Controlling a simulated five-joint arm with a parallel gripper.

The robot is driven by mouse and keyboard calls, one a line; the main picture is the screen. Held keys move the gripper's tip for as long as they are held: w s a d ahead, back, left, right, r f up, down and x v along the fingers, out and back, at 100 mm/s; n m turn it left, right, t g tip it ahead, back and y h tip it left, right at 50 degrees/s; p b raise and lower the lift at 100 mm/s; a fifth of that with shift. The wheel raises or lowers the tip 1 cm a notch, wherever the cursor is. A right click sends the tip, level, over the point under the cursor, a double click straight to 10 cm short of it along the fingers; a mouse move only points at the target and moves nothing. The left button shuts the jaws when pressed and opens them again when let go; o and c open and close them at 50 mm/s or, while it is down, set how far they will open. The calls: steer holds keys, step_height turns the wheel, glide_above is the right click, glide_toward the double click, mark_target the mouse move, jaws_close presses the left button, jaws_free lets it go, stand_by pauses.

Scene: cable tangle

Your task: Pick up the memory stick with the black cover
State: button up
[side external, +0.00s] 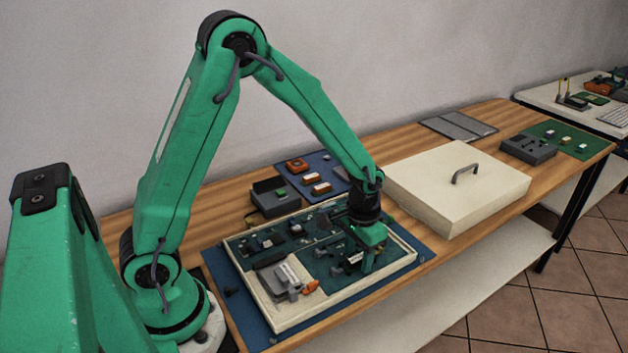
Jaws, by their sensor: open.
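My gripper (366,262) points down over the right part of a shallow cream tray (343,313). It is open, with its fingers low, close to the dark green board (318,265) in the tray. A small dark piece with a pale top (353,259) is right beside the fingers; I cannot tell whether it lies between them. Several small dark pieces lie on the board, among them one at the upper left (268,240). They are too small to tell which is the memory stick with the black cover. My gripper hides part of the board.
A grey device (284,280) and an orange piece (311,287) are in the tray's front left. A cream lid with a handle (455,185) lies to the right. Behind the tray are a dark open box (275,198) and a blue mat (322,165) with small parts.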

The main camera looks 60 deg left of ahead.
mark_target(358, 259)
jaws_close()
steer(key=shift+r, duration=0.2)
steer(key=shift+r, duration=0.5)
steer(key=r, duration=0.3)
steer(key=shift+s+d+r, duration=0.1)
steer(key=shift+d, duration=0.1)
steer(key=s+d+r, duration=0.6)
steer(key=d, duration=0.3)
steer(key=shift+s+r, duration=0.25)
steer(key=shift+s, duration=0.15)
steer(key=shift+w+a, duration=0.1)
steer(key=shift+a, duration=0.05)
